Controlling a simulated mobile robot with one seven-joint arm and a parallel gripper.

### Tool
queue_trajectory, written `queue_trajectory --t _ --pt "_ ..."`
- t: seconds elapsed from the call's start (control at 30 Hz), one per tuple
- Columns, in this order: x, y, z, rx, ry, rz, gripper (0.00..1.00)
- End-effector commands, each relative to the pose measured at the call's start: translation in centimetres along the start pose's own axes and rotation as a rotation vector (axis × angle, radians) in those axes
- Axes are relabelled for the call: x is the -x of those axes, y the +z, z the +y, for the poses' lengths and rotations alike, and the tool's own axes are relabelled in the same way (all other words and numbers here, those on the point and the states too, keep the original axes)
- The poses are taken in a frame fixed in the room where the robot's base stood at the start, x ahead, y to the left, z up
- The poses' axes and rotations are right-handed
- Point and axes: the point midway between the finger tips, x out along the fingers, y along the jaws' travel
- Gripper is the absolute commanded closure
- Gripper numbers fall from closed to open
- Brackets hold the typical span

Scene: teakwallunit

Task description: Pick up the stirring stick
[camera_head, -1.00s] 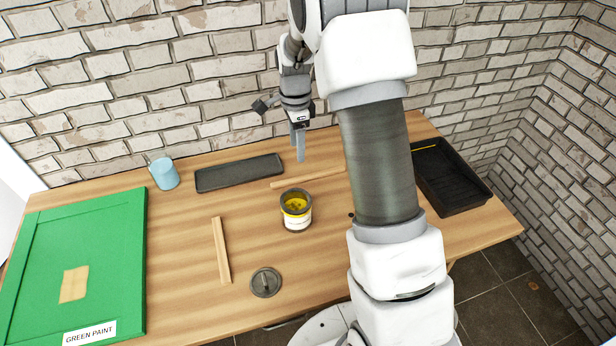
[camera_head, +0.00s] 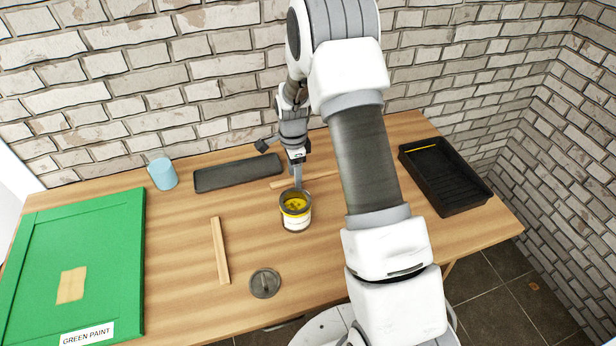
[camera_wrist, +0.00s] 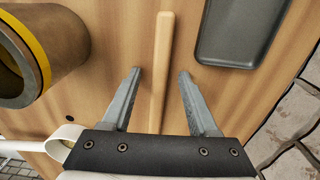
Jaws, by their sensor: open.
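A thin, pale wooden stick (camera_head: 279,184) lies on the table behind the paint can, partly hidden by my gripper. In the wrist view the stick (camera_wrist: 161,55) has a rounded far end and runs lengthwise between my two fingers. My gripper (camera_wrist: 160,72) is open, with a gap on each side of the stick. In the head view my gripper (camera_head: 297,184) points down just behind the open can of yellow paint (camera_head: 296,222). I cannot tell how high the fingertips are above the table. A second wooden strip (camera_head: 220,250) lies left of the can.
The can (camera_wrist: 40,50) is left of my fingers in the wrist view; a dark shallow tray (camera_wrist: 245,30) is at right. A blue cup (camera_head: 163,174), green panel (camera_head: 110,240), round lid (camera_head: 265,283) and black paint tray (camera_head: 465,195) are also on the table. A brick wall stands behind.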

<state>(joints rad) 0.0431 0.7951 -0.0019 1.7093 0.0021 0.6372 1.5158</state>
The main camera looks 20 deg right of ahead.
Motion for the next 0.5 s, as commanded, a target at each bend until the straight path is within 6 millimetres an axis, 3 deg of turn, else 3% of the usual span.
queue_trajectory --t 0.1,0.43,0.5 --pt "0.04 0.0 -0.01 0.0 0.0 0.0 0.4" --pt "0.05 -0.01 0.0 0.0 0.0 0.0 0.99" --pt "0.05 -0.01 0.0 0.0 0.0 0.0 1.0"
